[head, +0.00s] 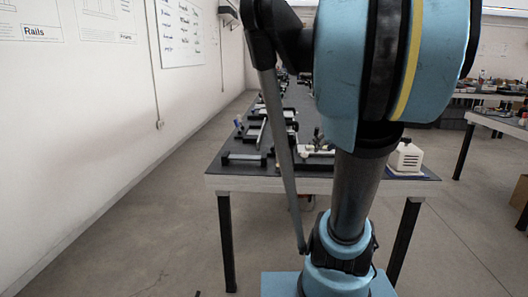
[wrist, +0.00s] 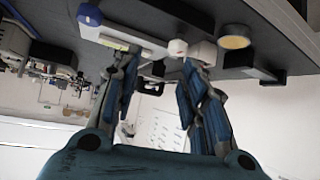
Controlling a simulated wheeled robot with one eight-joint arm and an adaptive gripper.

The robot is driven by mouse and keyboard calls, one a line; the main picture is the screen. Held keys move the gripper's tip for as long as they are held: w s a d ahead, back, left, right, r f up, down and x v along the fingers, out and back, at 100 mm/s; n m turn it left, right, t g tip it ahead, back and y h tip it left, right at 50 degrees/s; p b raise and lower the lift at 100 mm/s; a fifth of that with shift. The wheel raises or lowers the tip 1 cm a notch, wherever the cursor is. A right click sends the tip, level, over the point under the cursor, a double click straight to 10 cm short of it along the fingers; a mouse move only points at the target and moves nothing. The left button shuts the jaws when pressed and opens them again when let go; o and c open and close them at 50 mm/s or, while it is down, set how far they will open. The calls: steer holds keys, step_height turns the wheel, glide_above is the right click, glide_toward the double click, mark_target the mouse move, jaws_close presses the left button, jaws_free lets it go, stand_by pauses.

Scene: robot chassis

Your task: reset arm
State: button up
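My arm fills the middle of the head view, a blue upper joint with a yellow band over a dark column and a blue base. My gripper is not visible in the head view. In the wrist view my gripper (wrist: 155,98) shows with its two blue-padded fingers apart and nothing between them. The wrist picture is upside down, with a dark tabletop (wrist: 290,48) along its top and small items beyond the fingers.
A long dark table (head: 225,170) with several tools and devices stands ahead. A white device (head: 405,158) sits at its near right corner. A white wall (head: 90,130) with posters runs along the left. Another table (head: 497,122) stands at the right. Bare floor (head: 150,235) lies at the left front.

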steer(key=s+a+f+g, duration=0.1)
steer(key=s+f+g, duration=0.1)
steer(key=s+f, duration=0.3)
steer(key=s+a+f+m+g+h, duration=0.1)
steer(key=s+f, duration=0.4)
steer(key=s, duration=0.6)
steer(key=s+a+f+m+g+h, duration=0.1)
steer(key=s+a+f+g, duration=0.1)
steer(key=s+f+g, duration=0.3)
steer(key=s+f, duration=0.1)
steer(key=s, duration=0.2)
steer(key=shift+s+a, duration=0.2)
steer(key=shift+a, duration=0.05)
steer(key=shift+w, duration=0.1)
steer(key=shift+w+f, duration=0.15)
steer(key=shift+w, duration=0.2)
